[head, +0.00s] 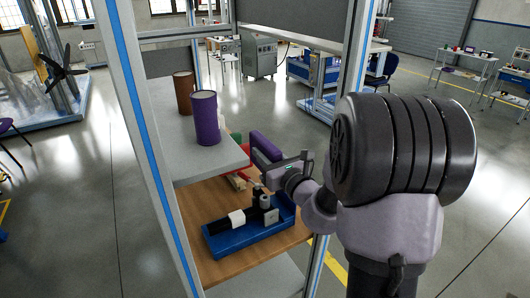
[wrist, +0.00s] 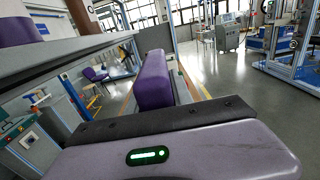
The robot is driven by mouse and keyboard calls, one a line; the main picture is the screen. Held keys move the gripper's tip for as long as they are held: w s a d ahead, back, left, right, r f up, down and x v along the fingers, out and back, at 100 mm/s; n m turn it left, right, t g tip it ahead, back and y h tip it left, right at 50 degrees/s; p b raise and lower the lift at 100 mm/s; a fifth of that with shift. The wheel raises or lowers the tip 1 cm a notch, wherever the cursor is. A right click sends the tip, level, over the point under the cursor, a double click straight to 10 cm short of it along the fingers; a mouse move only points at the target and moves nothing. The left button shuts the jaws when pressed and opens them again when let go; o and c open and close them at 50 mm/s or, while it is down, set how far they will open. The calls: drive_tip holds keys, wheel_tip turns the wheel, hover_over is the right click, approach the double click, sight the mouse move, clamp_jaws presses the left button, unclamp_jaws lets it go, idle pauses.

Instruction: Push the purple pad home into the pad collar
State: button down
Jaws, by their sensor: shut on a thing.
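The purple pad (head: 265,147) is a long rounded block. It stands up at my gripper (head: 272,161), beside the edge of the grey upper shelf. My gripper is shut on the pad. In the wrist view the pad (wrist: 153,80) rises beyond the dark front edge of my gripper, and its lower part is hidden. I cannot pick out the pad collar for certain in either view.
A purple cylinder (head: 205,118) and a brown cylinder (head: 183,93) stand on the upper shelf (head: 190,160), left of my gripper. Below, a blue tray (head: 245,238) with a black and white device sits on a wooden shelf (head: 215,270). Blue-striped frame posts (head: 140,120) flank the shelves.

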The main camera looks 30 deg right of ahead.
drive_tip(key=shift+f+b, duration=1.3)
drive_tip(key=shift+f, duration=0.6)
drive_tip(key=shift+f, duration=0.15)
drive_tip(key=shift+f+b, duration=0.3)
drive_tip(key=shift+b, duration=0.1)
drive_tip(key=shift+f+b, duration=1.35)
drive_tip(key=shift+f, duration=0.2)
drive_tip(key=c, duration=1)
unclamp_jaws()
drive_tip(key=shift+c, duration=0.2)
